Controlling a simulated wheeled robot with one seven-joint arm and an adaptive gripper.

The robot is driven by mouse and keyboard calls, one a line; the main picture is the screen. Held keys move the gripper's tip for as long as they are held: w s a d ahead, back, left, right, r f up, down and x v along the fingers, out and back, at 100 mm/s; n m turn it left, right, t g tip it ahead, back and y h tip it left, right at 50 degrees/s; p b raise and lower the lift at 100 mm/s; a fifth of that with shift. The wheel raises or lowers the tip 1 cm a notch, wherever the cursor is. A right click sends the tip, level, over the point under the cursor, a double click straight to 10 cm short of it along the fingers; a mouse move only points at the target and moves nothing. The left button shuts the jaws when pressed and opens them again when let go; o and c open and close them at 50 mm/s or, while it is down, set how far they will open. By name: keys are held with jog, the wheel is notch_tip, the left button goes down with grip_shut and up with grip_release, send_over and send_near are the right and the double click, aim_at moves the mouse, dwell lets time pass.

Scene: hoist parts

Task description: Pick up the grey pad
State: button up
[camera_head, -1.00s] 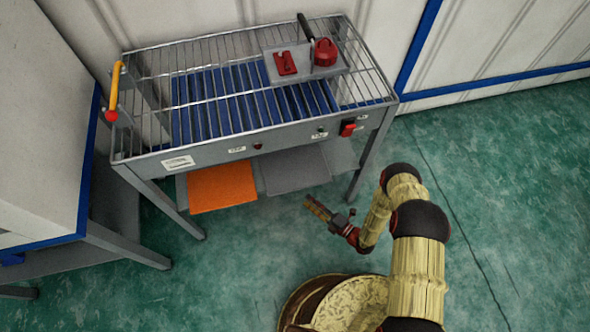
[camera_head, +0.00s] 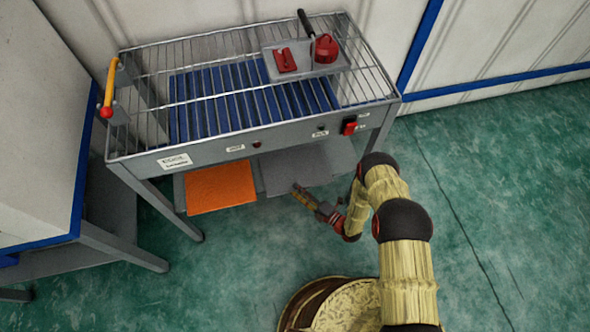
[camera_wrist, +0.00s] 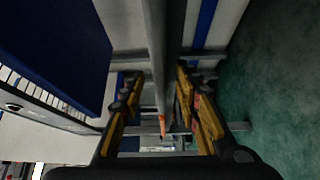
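The grey pad (camera_head: 305,163) lies flat on the low shelf under the rack table, right of the orange pad (camera_head: 220,188). My gripper (camera_head: 297,188) is at the pad's front edge in the head view and overlaps it slightly there. In the wrist view my gripper (camera_wrist: 158,88) is open, with its yellow fingers apart on either side. A long grey edge runs between and beyond the fingers; I cannot tell whether it is the pad or the shelf. No contact is clear. A small orange patch shows deeper between the fingers.
The wire-topped table (camera_head: 205,150) stands over the shelf, its front panel and legs close to my arm. On top are a grey tray (camera_head: 300,72) and a red weight-like part (camera_head: 326,48). A white cabinet (camera_head: 40,110) stands at left. Green floor at right is clear.

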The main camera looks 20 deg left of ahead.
jog(key=shift+c, duration=1.2)
grip_shut()
jog(key=shift+r, duration=0.1)
